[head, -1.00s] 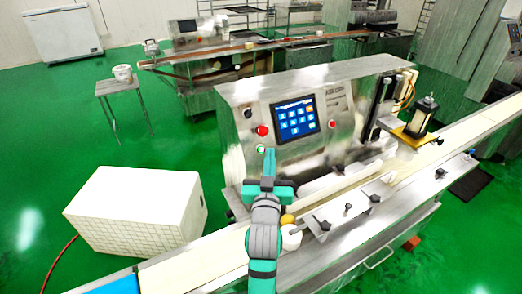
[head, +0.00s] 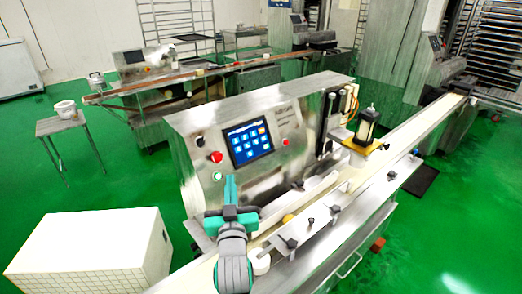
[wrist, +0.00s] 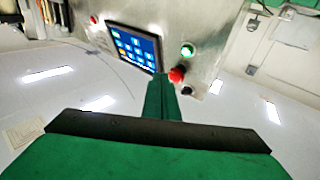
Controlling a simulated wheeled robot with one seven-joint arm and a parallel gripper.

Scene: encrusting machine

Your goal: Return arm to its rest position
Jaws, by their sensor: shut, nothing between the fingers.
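My gripper (head: 230,183) is in front of the encrusting machine (head: 190,115) in the head view, at the lower left of its front panel. Its green fingers are together and hold nothing; they point up beside the lit green button (head: 217,176). In the wrist view the shut fingers (wrist: 160,88) point toward the panel, near the red button (wrist: 177,75) and below the green button (wrist: 187,49). I cannot tell whether they touch anything. The blue touchscreen (head: 249,142) is lit and lies up and right of my gripper in the head view.
A conveyor belt (head: 415,133) runs along the machine's front. A white round part (head: 261,263) is close right of my arm. A white box (head: 95,258) stands on the floor at left. A small table (head: 62,125) stands behind it, with clear green floor between.

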